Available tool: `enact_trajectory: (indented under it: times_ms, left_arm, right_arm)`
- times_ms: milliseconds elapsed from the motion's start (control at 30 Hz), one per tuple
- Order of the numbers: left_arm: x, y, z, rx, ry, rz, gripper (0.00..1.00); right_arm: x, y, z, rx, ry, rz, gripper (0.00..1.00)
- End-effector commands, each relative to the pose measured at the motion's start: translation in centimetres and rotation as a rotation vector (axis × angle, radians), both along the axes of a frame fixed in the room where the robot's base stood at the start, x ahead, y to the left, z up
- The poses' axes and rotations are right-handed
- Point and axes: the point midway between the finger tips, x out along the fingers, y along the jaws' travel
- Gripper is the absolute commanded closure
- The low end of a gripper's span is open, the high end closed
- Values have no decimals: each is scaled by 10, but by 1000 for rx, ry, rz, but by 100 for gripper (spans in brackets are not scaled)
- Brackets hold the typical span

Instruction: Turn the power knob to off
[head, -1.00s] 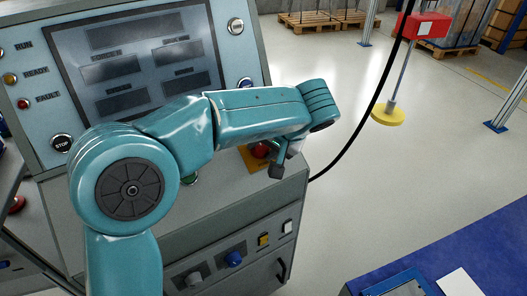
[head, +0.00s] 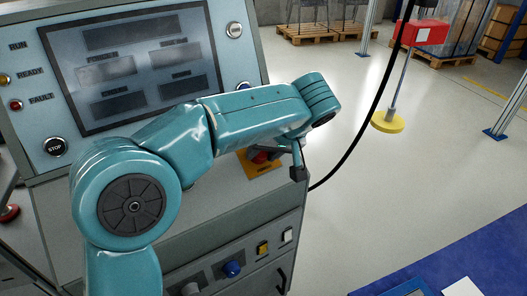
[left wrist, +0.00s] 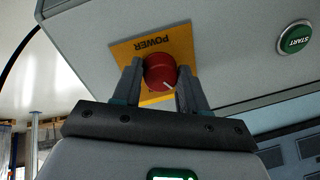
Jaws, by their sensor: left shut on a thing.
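The red power knob (left wrist: 160,70) sits on a yellow plate (left wrist: 122,55) marked POWER, on the sloping grey front of the console. In the left wrist view the lettering is upside down, and a white mark on the knob points to the lower right. My left gripper (left wrist: 160,78) is shut on the knob, one finger on each side. In the head view the knob (head: 260,157) and the yellow plate (head: 262,172) are partly hidden by my left arm. One dark fingertip shows to their right. My right gripper is not in view.
A green START button (left wrist: 295,38) is on the same panel. The console has a screen (head: 130,65) and a black STOP button (head: 56,146). A black cable (head: 362,130) hangs to the right. Open floor lies beyond it.

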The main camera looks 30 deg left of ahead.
Motion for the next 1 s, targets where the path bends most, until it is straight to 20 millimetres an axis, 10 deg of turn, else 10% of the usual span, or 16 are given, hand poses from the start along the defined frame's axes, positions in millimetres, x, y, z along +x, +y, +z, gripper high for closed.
enact_trajectory:
  times_ms: [300, 333, 400, 767, 1000]
  left_arm:
    - [0, 0, 0, -1, -2, 3, 88]
    - [0, 0, 0, -1, -2, 3, 48]
    - [0, 0, 0, -1, -2, 3, 32]
    - [-1, -3, 6, 0, -2, 1, 32]
    - [-10, -30, 52, -1, -5, -2, 32]
  right_arm:
    - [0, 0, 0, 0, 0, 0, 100]
    - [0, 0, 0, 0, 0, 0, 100]
    - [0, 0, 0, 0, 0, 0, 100]
    - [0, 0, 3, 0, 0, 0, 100]
    - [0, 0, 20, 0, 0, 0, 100]
